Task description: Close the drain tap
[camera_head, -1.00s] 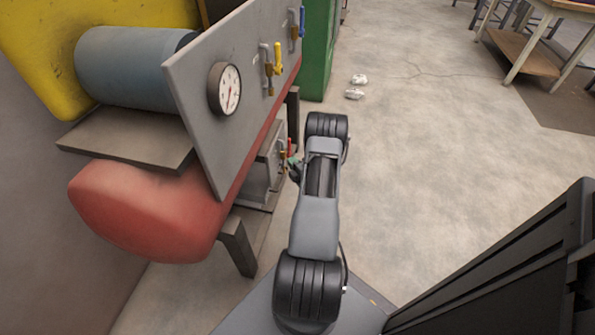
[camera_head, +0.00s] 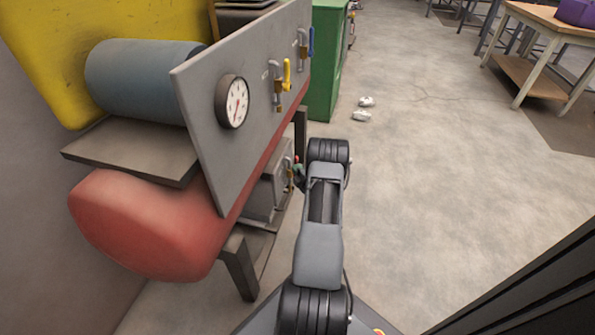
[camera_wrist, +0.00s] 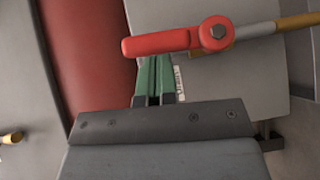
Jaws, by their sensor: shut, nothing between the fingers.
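The drain tap's red handle (camera_wrist: 160,42) is large in the wrist view, with a bolted pivot at its right end. It points left from the pivot, roughly in line with the grey and brass pipe (camera_wrist: 262,30) running right. My gripper (camera_wrist: 153,62) has green fingers, shut together and empty. Its tips are at the lower edge of the handle, left of the pivot; I cannot tell whether they touch. In the head view the gripper (camera_head: 299,170) is small beside the tap under the red tank, mostly hidden by my arm.
The red tank (camera_head: 150,225) and gauge panel (camera_head: 205,125) stand left of my arm, with yellow (camera_head: 286,75) and blue (camera_head: 311,42) valve handles above. A green cabinet (camera_head: 326,60) stands behind. Open floor (camera_head: 440,170) lies to the right.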

